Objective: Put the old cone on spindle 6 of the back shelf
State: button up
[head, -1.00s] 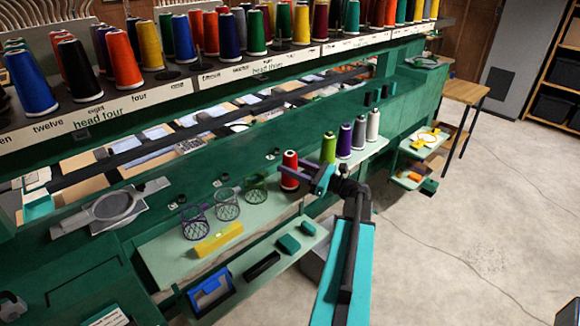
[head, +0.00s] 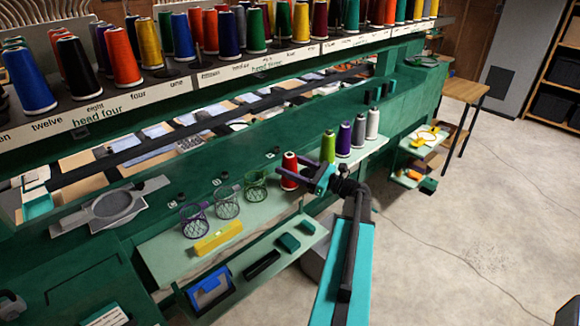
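A red cone (head: 289,165) stands upright at the left end of a short row on the pale green ledge. Beside it stand a lime green cone (head: 328,147), a purple cone (head: 344,139), a grey cone (head: 359,132) and a white cone (head: 372,124). I cannot tell which one is the old cone. My gripper (head: 288,171) is at the red cone with its purple fingers spread, one at each side of it; contact is unclear. The back shelf (head: 130,112) carries many coloured cones above printed labels. I cannot make out which spindle is 6.
Three mesh cups, purple (head: 193,221), grey (head: 227,203) and green (head: 255,187), and a yellow block (head: 218,238) stand left of the red cone. A lower shelf holds dark and teal boxes (head: 288,243). Floor (head: 470,220) at right is clear.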

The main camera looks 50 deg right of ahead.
jog(key=shift+s, duration=0.1)
jog(key=b+v, duration=0.4)
jog(key=v, duration=0.9)
jog(key=shift+s, duration=0.3)
jog(key=shift+d, duration=0.15)
dwell(0.3)
